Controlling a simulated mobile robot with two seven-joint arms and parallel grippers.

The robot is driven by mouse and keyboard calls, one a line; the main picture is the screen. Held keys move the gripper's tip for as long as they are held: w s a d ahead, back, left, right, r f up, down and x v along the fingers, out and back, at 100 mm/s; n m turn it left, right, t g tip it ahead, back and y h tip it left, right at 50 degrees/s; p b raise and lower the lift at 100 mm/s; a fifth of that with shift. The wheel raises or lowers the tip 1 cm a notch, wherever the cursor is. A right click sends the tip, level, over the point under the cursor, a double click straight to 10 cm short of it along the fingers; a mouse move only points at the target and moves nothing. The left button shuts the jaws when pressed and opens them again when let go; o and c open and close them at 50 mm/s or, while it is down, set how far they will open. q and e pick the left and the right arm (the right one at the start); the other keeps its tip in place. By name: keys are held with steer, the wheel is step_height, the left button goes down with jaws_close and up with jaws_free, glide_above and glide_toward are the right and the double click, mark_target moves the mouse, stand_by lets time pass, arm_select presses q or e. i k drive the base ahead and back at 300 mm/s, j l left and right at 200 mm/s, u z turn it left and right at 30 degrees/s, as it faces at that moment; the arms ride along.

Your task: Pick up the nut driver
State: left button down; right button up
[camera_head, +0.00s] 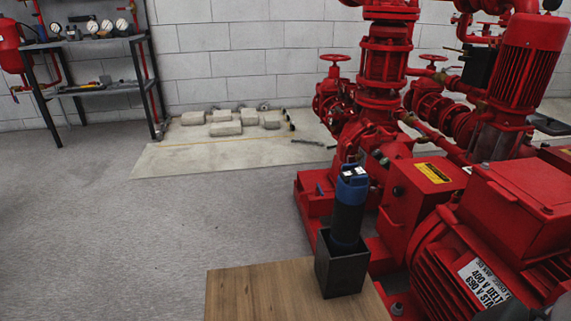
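A tool with a black body and a blue upper end (350,208), which looks like the nut driver, stands nearly upright in a black square holder (342,273). Its lower end is hidden inside the holder. The holder stands on a wooden tabletop (265,292) near its right side. Neither of my grippers can be made out in the head view. A dark shape (505,311) shows at the bottom edge on the right, and I cannot tell what it is.
The red pumpset and motor (505,220) fill the right side, close behind and beside the holder. A dark metal shelf (88,86) with gauges stands at the back left. Several pale blocks (226,128) lie on a floor slab. The grey floor at left is clear.

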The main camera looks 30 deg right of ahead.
mark_target(350, 202)
steer(key=z, duration=0.85)
steer(key=j+z, duration=0.1)
steer(key=z, duration=0.35)
steer(key=k+z, duration=0.1)
steer(key=z, duration=1.65)
steer(key=u, duration=1.85)
steer(key=i+j, duration=0.15)
steer(key=j, duration=0.2)
steer(key=i+j, duration=0.15)
steer(key=j, duration=0.2)
